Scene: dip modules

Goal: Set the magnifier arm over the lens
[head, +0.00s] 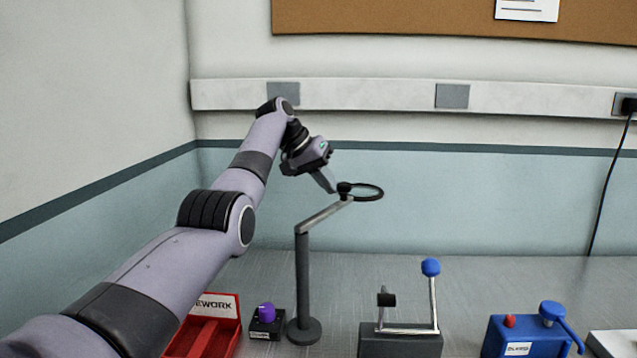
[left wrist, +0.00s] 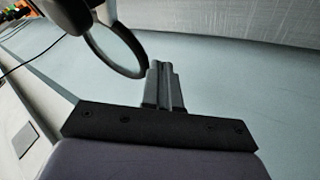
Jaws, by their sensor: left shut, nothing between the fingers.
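The magnifier stands on the bench as a dark upright post (head: 302,275) on a round base. Its light grey arm (head: 322,215) slopes up to the right and ends at a dark joint with a thin black ring (head: 381,193). In the left wrist view the dark ring (left wrist: 126,73) curves just left of the fingertips. My left gripper (head: 329,186) is shut and empty, its tips close to the joint at the ring's left side. I cannot tell whether they touch it. I cannot make out a separate lens. My right gripper is not in view.
Along the bench front are a red tray (head: 238,340), a small box with a purple knob (head: 266,313), a grey fixture with a blue-knobbed lever (head: 400,345) and a blue device (head: 500,338). The bench (head: 480,275) behind them is clear. A wall rail (head: 370,95) runs behind.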

